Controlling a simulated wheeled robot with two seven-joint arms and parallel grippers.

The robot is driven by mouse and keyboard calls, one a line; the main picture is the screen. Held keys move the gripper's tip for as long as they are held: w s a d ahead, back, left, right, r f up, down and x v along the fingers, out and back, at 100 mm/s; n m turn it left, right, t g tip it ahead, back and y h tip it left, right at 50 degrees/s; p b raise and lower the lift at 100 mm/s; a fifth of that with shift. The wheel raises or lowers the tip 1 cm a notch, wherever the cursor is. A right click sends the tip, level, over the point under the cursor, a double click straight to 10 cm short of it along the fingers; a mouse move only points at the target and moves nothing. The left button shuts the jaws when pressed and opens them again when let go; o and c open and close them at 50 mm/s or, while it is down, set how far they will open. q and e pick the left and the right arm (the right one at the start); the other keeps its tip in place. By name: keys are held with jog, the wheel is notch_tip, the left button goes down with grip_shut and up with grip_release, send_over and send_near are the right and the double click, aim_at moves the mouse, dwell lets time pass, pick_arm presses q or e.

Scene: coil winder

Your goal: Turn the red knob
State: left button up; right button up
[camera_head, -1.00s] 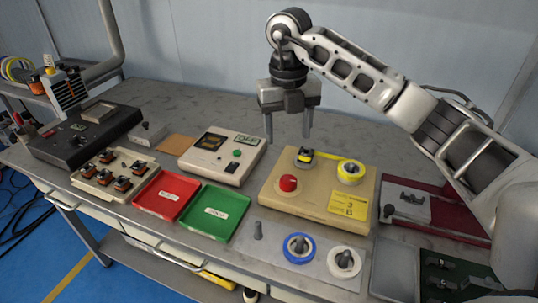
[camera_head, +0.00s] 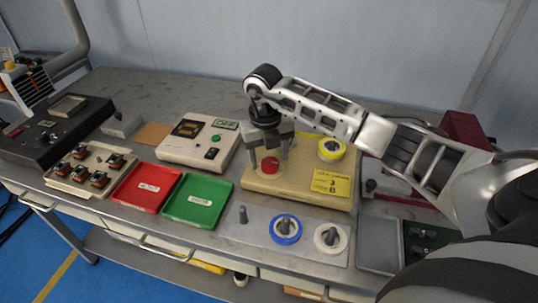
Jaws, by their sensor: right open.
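The red knob (camera_head: 270,165) stands on the front left part of the beige winder box (camera_head: 300,190), in the middle of the bench. My right gripper (camera_head: 270,163) is open and points down, its two fingers close around the knob, one to its left and one to its right. I cannot tell whether either finger touches it. The gripper and wrist hide the back left of the box. My left gripper is not in view.
A beige meter (camera_head: 198,140), red tray (camera_head: 147,187) and green tray (camera_head: 198,201) stand to the left. A plate in front holds a blue-rimmed spool (camera_head: 285,229) and a white spool (camera_head: 331,238).

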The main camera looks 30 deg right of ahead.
jog(key=shift+f, duration=0.4)
jog(key=c, duration=1)
jog(key=shift+o, duration=0.2)
